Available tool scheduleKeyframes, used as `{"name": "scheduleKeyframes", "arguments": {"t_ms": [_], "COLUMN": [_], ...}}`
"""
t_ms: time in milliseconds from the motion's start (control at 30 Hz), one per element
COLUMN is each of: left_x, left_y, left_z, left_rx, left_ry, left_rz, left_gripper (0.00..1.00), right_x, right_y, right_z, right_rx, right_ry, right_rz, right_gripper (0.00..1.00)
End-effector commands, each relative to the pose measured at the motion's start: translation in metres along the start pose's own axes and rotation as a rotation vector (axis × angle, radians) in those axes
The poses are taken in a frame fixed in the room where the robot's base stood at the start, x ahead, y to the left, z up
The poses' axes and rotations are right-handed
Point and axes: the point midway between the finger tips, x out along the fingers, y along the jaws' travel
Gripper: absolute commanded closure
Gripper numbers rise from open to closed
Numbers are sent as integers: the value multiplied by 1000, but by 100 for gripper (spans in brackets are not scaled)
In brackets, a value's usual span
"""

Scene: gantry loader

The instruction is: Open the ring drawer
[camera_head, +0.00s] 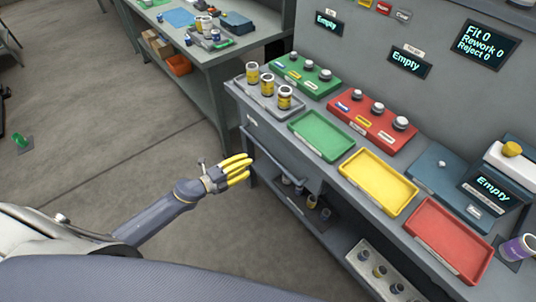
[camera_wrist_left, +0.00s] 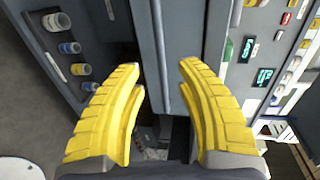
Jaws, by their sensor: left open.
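My left gripper (camera_head: 238,172) is open and empty in the head view, its yellow fingers pointing right toward the front of the grey workbench. The ring drawer seems to be the grey front under the bench top, with a long bar-like handle (camera_head: 268,152) along it; I cannot read its label. In the left wrist view, the open left gripper (camera_wrist_left: 160,95) has its two fingers on either side of a long grey bar (camera_wrist_left: 160,55). I cannot tell whether the fingers touch it. The drawer looks shut. My right gripper is not in view.
On the bench top are a green tray (camera_head: 320,136), a yellow tray (camera_head: 378,182), a red tray (camera_head: 448,240) and a grey tray of yellow-banded jars (camera_head: 268,100). A lower shelf (camera_head: 310,205) holds small parts. Another bench (camera_head: 205,60) stands behind.

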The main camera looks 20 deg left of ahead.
Motion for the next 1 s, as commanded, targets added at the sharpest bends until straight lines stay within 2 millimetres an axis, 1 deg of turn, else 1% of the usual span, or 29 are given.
{"name": "scheduleKeyframes", "arguments": {"t_ms": [33,200,400,500,600,733,1000], "left_x": [10,41,74,87,98,107,113], "left_y": [-1,-1,0,0,0,0,0], "left_z": [1,0,0,0,1,0,0], "left_rx": [0,-1,-1,-2,0,-1,-1], "left_ry": [0,-1,-1,-1,-2,-2,-1], "left_rz": [-2,-2,-1,-1,-1,-1,1], "left_gripper": [64,64,64,64,64,64,64], "right_x": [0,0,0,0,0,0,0], "right_y": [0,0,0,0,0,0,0], "right_z": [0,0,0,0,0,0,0], "right_rx": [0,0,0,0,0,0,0], "right_ry": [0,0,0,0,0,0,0], "right_rz": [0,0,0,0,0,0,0], "right_gripper": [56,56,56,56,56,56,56]}}
